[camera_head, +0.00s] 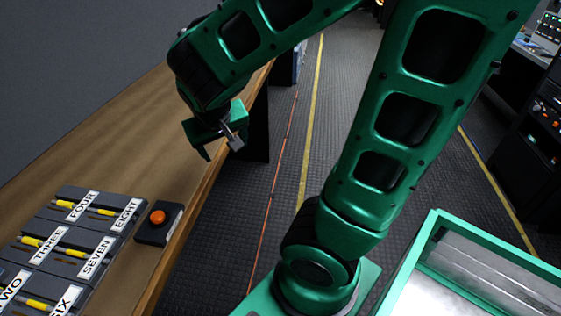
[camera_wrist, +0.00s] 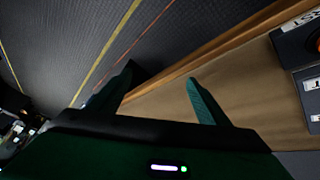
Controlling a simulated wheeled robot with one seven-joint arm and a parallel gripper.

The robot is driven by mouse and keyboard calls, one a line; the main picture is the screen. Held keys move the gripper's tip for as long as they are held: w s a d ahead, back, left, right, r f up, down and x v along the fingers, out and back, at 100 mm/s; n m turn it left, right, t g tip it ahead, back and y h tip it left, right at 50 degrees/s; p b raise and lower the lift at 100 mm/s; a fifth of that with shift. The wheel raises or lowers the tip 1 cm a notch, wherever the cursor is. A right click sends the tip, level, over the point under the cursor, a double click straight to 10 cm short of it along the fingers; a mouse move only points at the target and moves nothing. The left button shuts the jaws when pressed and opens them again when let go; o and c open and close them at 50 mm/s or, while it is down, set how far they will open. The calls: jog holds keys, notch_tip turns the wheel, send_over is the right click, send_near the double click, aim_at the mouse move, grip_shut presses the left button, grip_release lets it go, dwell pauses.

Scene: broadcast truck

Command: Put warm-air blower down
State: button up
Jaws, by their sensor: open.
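I cannot make out a warm-air blower in either view. My gripper (camera_head: 220,150) is over the right edge of the wooden bench in the head view, beyond the orange button. In the wrist view my gripper (camera_wrist: 160,78) has its two green fingers spread apart with nothing between them. The bench top and its edge lie beyond the fingers there. A small grey piece (camera_head: 236,141) shows at the gripper in the head view; I cannot tell whether it is part of the gripper.
The wooden bench (camera_head: 150,130) carries a black box with an orange button (camera_head: 157,217) and grey labelled modules (camera_head: 75,225) with yellow plugs. Its middle and far stretch is bare. A green-rimmed tray (camera_head: 432,222) is at lower right. Equipment racks (camera_head: 525,140) line the right side.

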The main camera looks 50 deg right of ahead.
jog(key=s+d+m+g+y, duration=0.1)
jog(key=s+d+g+y, duration=0.1)
jog(key=s, duration=0.7)
jog(key=s+d+r+m+g+y, duration=0.1)
jog(key=s+d+g+y, duration=0.1)
jog(key=s, duration=0.7)
jog(key=shift+d+r, duration=0.3)
jog(key=shift+d, duration=0.2)
jog(key=shift+w+f+g, duration=0.25)
jog(key=shift+w+g, duration=0.05)
jog(key=shift+w, duration=0.35)
